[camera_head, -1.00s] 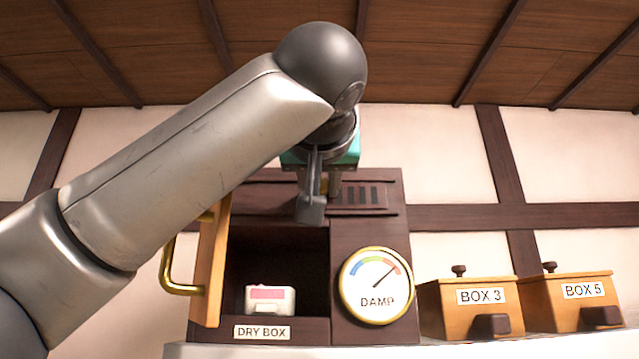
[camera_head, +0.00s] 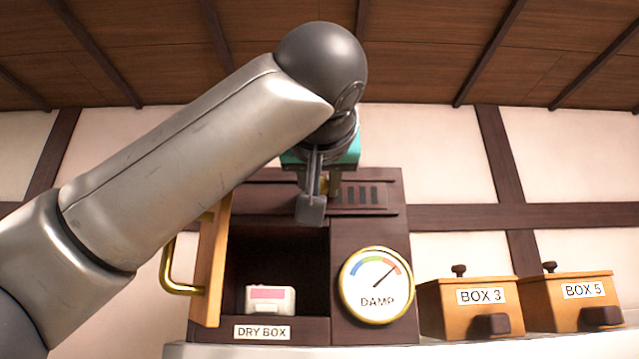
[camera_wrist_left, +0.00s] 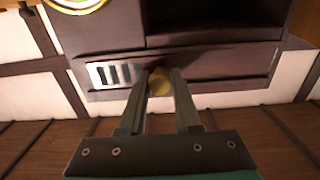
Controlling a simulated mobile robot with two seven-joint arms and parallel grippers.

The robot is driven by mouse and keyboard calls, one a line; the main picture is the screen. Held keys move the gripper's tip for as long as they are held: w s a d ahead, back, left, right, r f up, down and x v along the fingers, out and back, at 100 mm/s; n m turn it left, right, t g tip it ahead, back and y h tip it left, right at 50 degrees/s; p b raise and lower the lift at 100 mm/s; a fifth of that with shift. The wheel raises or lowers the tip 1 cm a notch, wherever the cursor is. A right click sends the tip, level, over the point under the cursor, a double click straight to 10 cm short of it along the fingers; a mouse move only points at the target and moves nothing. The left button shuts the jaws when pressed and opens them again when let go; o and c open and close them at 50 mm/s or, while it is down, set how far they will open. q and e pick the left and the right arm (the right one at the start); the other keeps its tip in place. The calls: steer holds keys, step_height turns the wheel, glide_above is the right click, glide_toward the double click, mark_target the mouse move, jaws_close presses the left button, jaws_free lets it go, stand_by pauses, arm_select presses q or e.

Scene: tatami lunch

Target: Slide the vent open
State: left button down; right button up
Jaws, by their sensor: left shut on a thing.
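The dry box (camera_head: 369,230) is a dark brown wooden cabinet with a vent strip along its top front. Several open slots (camera_head: 363,195) show at the right part of the strip, and they also show in the left wrist view (camera_wrist_left: 112,73). A round brass knob (camera_wrist_left: 160,84) sits on the vent's slide, beside the slots. My left gripper (camera_wrist_left: 161,74) is shut on the knob, one finger on each side. In the head view my left gripper (camera_head: 322,188) is partly hidden by my own arm, which covers the left part of the vent. My right gripper is not in view.
The box's wooden door (camera_head: 211,265) with a brass handle stands open at left. A small white and pink item (camera_head: 270,299) sits inside. A DAMP dial (camera_head: 376,285) is on the front. BOX 3 (camera_head: 470,307) and BOX 5 (camera_head: 570,300) stand to the right.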

arm_select(q)
steer(key=shift+a, duration=0.1)
steer(key=shift+a+b, duration=0.35)
steer(key=a+b, duration=0.1)
steer(key=a, duration=0.2)
steer(key=shift+d, duration=0.2)
steer(key=c, duration=0.6)
jaws_free()
